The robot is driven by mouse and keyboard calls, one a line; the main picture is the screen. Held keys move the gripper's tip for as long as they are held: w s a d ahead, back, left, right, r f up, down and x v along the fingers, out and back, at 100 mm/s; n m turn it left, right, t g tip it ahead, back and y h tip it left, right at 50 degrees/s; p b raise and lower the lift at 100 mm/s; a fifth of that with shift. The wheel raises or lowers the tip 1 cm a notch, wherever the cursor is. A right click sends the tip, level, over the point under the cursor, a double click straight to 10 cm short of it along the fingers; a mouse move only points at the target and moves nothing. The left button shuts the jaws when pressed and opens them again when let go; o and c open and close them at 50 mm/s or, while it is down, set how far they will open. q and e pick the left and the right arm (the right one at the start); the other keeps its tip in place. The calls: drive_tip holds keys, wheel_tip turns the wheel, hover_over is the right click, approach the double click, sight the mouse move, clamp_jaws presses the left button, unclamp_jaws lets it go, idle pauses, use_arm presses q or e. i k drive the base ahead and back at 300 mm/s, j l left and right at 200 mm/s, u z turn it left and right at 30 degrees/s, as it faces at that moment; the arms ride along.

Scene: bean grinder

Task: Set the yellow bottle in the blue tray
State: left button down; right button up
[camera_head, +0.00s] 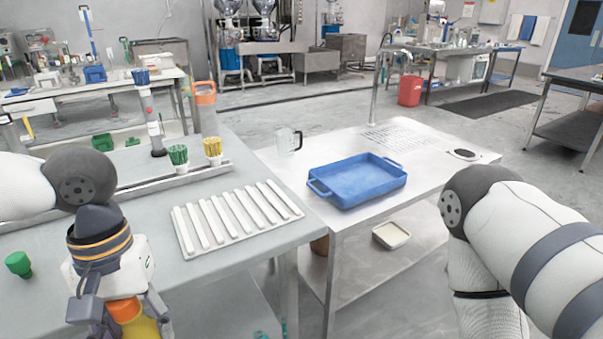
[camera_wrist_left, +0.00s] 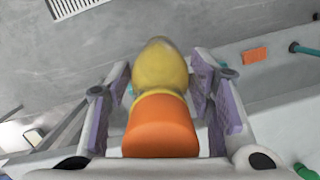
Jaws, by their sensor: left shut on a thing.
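The yellow bottle (camera_head: 144,328) with an orange cap (camera_head: 124,309) is at the bottom left of the head view, partly cut off by the frame edge. My left gripper (camera_head: 121,323) is shut on it. In the left wrist view the yellow body (camera_wrist_left: 160,68) and orange cap (camera_wrist_left: 160,125) sit between the two purple-grey finger pads, with the cap nearer the camera. The blue tray (camera_head: 350,199) stands on the steel table to the right, well away from the bottle, and looks empty. My right arm shows at the right; its gripper is out of frame.
A white ridged rack (camera_head: 237,218) lies on the near table between bottle and tray. Green (camera_head: 178,155) and yellow (camera_head: 212,147) brushes stand behind it. A clear mug (camera_head: 287,141) stands left of the tray. A green-topped item (camera_head: 18,263) is at far left.

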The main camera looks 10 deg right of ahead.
sight(357, 182)
drive_tip(key=i+l+u, duration=0.15)
drive_tip(key=l, duration=0.4)
drive_tip(key=i+l+u, duration=0.15)
drive_tip(key=l, duration=0.4)
drive_tip(key=i+l+u, duration=0.15)
drive_tip(key=l, duration=0.4)
drive_tip(key=l+u, duration=0.15)
drive_tip(key=l, duration=0.45)
